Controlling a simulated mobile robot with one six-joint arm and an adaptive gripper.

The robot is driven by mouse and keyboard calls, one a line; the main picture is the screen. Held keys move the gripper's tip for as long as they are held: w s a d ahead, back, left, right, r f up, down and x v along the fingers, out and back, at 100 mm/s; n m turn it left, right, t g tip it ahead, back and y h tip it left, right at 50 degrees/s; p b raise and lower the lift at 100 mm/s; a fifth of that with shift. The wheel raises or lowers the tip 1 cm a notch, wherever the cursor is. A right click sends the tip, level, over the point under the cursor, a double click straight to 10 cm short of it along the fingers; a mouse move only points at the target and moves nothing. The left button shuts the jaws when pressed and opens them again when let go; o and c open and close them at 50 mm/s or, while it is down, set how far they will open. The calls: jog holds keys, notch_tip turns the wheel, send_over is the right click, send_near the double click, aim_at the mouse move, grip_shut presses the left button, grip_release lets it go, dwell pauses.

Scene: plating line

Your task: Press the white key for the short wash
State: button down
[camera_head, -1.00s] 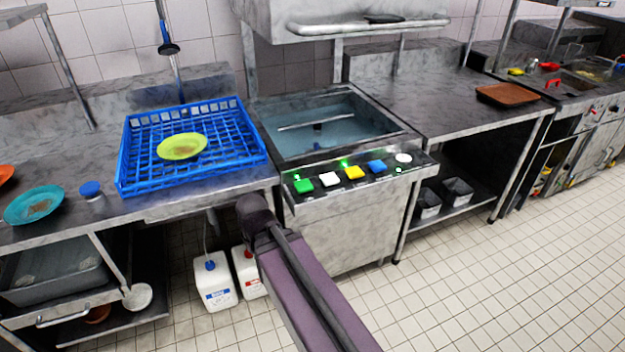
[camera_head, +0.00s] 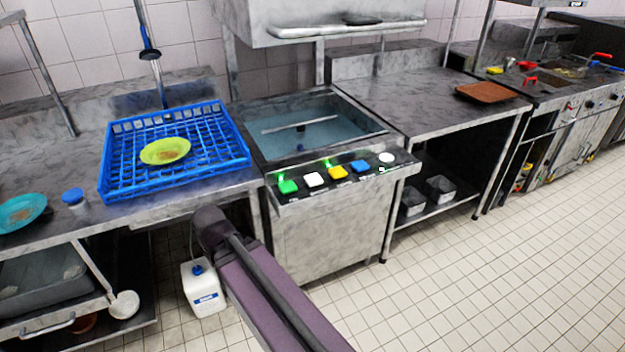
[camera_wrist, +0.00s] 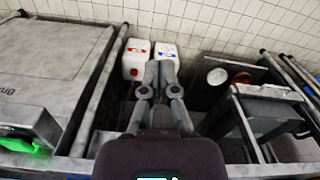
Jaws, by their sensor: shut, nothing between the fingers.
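The white key (camera_head: 314,180) sits on the sloped control panel (camera_head: 345,177) at the front of the dishwasher. It lies between the green key (camera_head: 288,186) and the yellow key (camera_head: 338,172). Small green lights glow above the green and yellow keys. In the wrist view my gripper (camera_wrist: 160,66) is shut and empty, apart from any key. The white key does not show in the wrist view; a green glow (camera_wrist: 25,145) shows at its lower left. In the head view my arm is at the lower middle, left of and below the panel, and my gripper's fingers are hidden.
A blue key (camera_head: 361,167) and a round white knob (camera_head: 386,157) are further right on the panel. A blue rack (camera_head: 235,160) with a yellow-green plate (camera_head: 165,151) stands left of the dishwasher. White canisters (camera_wrist: 136,58) stand below. The floor at right is clear.

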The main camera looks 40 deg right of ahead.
jog(key=w+d+r+m+t+y+p, duration=0.1)
jog(key=w+d+r+y+p, duration=0.15)
jog(key=w+d, duration=0.6)
notch_tip(320, 180, up, 9)
jog(key=m+t+p, duration=0.3)
jog(key=t+p, duration=0.1)
jog(key=t, duration=0.4)
send_over(308, 176)
jog(key=s, duration=0.2)
jog(key=shift+s+d+r+y, duration=0.2)
jog(key=shift+d+y, duration=0.25)
jog(key=shift+f+g+b, duration=0.2)
jog(key=shift+g+b, duration=0.1)
notch_tip(308, 176, down, 8)
jog(key=b, duration=0.8)
jog(key=shift+f, duration=0.2)
jog(key=shift+f+b, duration=0.1)
jog(key=shift+b, duration=0.2)
jog(key=shift+s+f+b, duration=0.1)
jog(key=shift+f+b, duration=0.25)
